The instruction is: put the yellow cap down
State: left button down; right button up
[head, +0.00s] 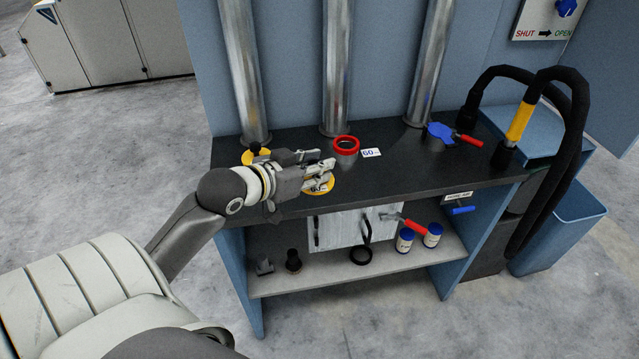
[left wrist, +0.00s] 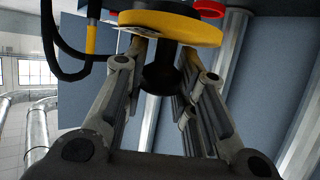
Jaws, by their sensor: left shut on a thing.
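My left gripper (head: 318,167) is shut on the black knob of a yellow cap (head: 319,188), a round disc with a "60" label. The gripper and cap are over the front part of the dark worktop (head: 410,168); I cannot tell whether the cap touches it. In the left wrist view the yellow cap (left wrist: 200,33) shows at the top, its black knob between the fingers of the gripper (left wrist: 163,75). A second yellow piece with a black knob (head: 254,157) sits at the back left of the worktop, partly hidden by the gripper. My right gripper is not in view.
A red ring (head: 346,142) stands beside a white "60" card (head: 371,153). A blue cap (head: 439,131) and red-handled tool (head: 468,140) lie right. Three metal pipes rise behind. A black hose (head: 578,130) loops at right. The shelf below (head: 330,279) holds several items.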

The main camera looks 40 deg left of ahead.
pick_arm(q)
jog(key=shift+w+a+f, duration=0.25)
jog(key=shift+w+f, duration=0.15)
jog(key=shift+w, duration=0.35)
jog(key=w+f, duration=0.2)
jog(key=w, duration=0.1)
jog(key=w+a+f+p, duration=0.1)
jog(key=w+f, duration=0.2)
jog(key=w, duration=0.1)
jog(key=w+a+f+p, duration=0.1)
jog(key=w+f, duration=0.2)
jog(key=w, duration=0.1)
jog(key=shift+a+f, duration=0.15)
jog(key=shift+w+f, duration=0.35)
jog(key=shift+f, duration=0.05)
notch_tip(320, 180, down, 2)
jog(key=shift+f+p, duration=0.1)
jog(key=shift+p, duration=0.4)
jog(key=shift+f, duration=0.75)
jog(key=c, duration=1.5)
grip_release()
jog(key=o, duration=0.3)
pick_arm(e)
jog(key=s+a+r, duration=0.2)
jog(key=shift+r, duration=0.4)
